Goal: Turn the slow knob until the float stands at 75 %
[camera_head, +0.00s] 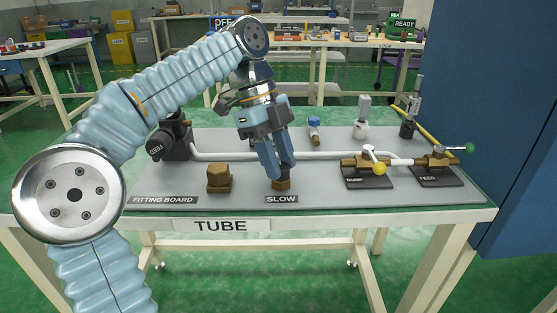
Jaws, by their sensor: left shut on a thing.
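The slow knob (281,184) is a small brown block on the grey fitting board, behind the label "SLOW" (281,199). My left gripper (281,175) points down over it, and its fingers are shut on the knob. The fingers hide the knob's upper part. My left arm comes in from the left and arches over the board. The float and any scale for it cannot be made out. My right gripper is not in view.
A brown fitting (219,179) stands left of the knob. A blue cabinet (525,120) stands at the right.

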